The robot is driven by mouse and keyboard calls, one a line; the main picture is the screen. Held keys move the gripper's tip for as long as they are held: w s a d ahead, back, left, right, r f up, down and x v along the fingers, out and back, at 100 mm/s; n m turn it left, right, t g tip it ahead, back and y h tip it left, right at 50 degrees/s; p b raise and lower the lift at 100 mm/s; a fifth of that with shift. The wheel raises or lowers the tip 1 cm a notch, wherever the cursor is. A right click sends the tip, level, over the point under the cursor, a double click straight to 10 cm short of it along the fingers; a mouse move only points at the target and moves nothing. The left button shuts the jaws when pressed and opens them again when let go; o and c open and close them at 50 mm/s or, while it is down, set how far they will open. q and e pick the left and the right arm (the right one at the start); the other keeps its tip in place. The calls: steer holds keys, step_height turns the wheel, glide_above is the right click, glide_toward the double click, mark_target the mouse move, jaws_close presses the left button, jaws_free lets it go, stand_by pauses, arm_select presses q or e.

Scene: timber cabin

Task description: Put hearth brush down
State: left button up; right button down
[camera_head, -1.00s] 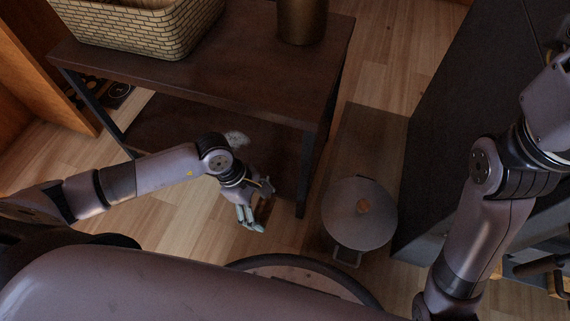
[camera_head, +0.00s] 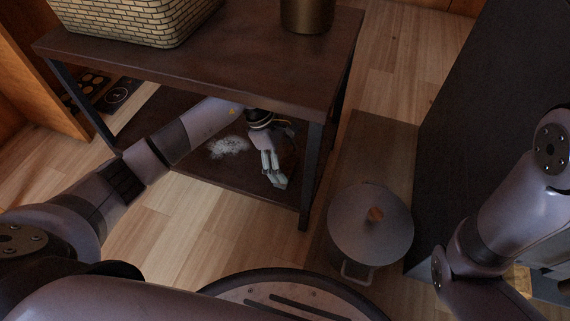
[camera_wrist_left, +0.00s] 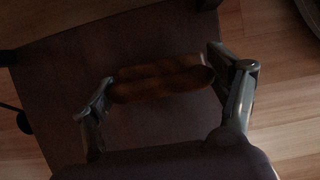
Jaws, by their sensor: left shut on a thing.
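The hearth brush (camera_wrist_left: 160,82) shows in the left wrist view as a rounded brown wooden piece lying crosswise between the two fingers. My left gripper (camera_wrist_left: 163,76) is shut on it. In the head view my left gripper (camera_head: 273,174) is under the tabletop, above the right part of the dark lower shelf (camera_head: 190,168). The brush is hard to make out there in the shadow. I cannot tell whether it touches the shelf. My right arm (camera_head: 500,220) is at the right, with its gripper out of view.
A whitish patch (camera_head: 228,147) lies on the lower shelf, left of my gripper. The tabletop (camera_head: 230,65) above carries a woven basket (camera_head: 135,22) and a brass pot (camera_head: 307,14). A table leg (camera_head: 311,170) stands close right. A lidded grey pot (camera_head: 370,225) stands beyond it.

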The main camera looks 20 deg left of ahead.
arm_select(q)
steer(key=shift+r, duration=0.1)
steer(key=shift+f, duration=0.25)
steer(key=o, duration=1)
steer(key=shift+a+r+p, duration=0.1)
steer(key=shift+r+p, duration=0.3)
steer(key=shift+r, duration=0.15)
steer(key=shift+w+a+r+p, duration=0.1)
steer(key=shift+a+r+p, duration=0.2)
steer(key=shift+a+r, duration=0.1)
steer(key=a, duration=0.3)
steer(key=a+b, duration=0.1)
steer(key=a, duration=0.2)
steer(key=a+b, duration=0.1)
steer(key=a, duration=0.3)
steer(key=shift+w+a+f, duration=0.1)
steer(key=shift+f, duration=0.2)
steer(key=shift+a+r, duration=0.1)
steer(key=shift+a, duration=0.55)
